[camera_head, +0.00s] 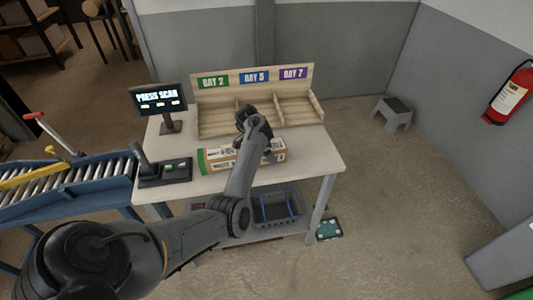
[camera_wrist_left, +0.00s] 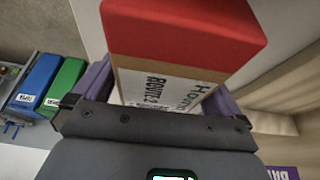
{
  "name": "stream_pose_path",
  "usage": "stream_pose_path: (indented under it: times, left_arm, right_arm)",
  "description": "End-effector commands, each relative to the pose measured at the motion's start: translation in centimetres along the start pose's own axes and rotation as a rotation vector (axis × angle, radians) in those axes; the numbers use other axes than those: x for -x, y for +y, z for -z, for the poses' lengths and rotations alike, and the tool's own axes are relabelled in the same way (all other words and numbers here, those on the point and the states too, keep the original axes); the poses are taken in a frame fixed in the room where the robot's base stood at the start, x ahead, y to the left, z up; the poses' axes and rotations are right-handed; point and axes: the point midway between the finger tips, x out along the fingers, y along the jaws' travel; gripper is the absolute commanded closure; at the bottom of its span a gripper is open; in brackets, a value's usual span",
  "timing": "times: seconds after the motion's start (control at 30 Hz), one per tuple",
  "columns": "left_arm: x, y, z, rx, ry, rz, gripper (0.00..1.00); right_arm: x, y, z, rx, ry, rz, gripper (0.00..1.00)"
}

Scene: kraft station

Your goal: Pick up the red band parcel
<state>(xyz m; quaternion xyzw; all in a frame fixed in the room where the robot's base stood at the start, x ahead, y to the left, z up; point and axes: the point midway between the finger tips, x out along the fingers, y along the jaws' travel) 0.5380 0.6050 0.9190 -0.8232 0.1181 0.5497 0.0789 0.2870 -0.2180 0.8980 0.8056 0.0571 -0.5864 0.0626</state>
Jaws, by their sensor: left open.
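In the left wrist view, a brown parcel with a wide red band (camera_wrist_left: 185,28) and a white printed label (camera_wrist_left: 160,92) stands between the two purple-grey fingers of my left gripper (camera_wrist_left: 160,98). The fingers are open, one on each side of the parcel. I cannot tell whether they touch it. In the head view, my left gripper (camera_head: 269,157) is low over the worktable, and the arm hides part of what is beneath it. A brown labelled parcel (camera_head: 224,159) with a green end lies beside it. No red band is clear there. My right gripper is not in view.
A wooden three-bay sorter (camera_head: 211,121) stands at the table's back. A screen (camera_head: 158,98) and a scanner console (camera_head: 165,172) are at the left. A roller conveyor (camera_head: 60,185) adjoins. The table (camera_head: 315,150) is clear on its right.

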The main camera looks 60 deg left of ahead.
Motion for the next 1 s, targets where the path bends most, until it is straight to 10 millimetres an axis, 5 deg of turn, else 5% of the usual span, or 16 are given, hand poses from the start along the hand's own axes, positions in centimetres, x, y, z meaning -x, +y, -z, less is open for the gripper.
stream_pose_path:
  times: [0.47, 0.9, 1.0]
  left_arm:
    - [-0.24, 0.01, -0.10, 0.000, 0.000, 0.000, 0.00]
    - [-0.23, 0.00, -0.09, 0.000, 0.000, 0.000, 0.63]
    - [-0.15, -0.04, -0.04, 0.000, 0.001, 0.001, 0.63]
  right_arm:
    - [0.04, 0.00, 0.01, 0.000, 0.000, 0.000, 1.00]
    - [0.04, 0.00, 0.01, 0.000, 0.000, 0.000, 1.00]
    - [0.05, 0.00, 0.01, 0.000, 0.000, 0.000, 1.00]
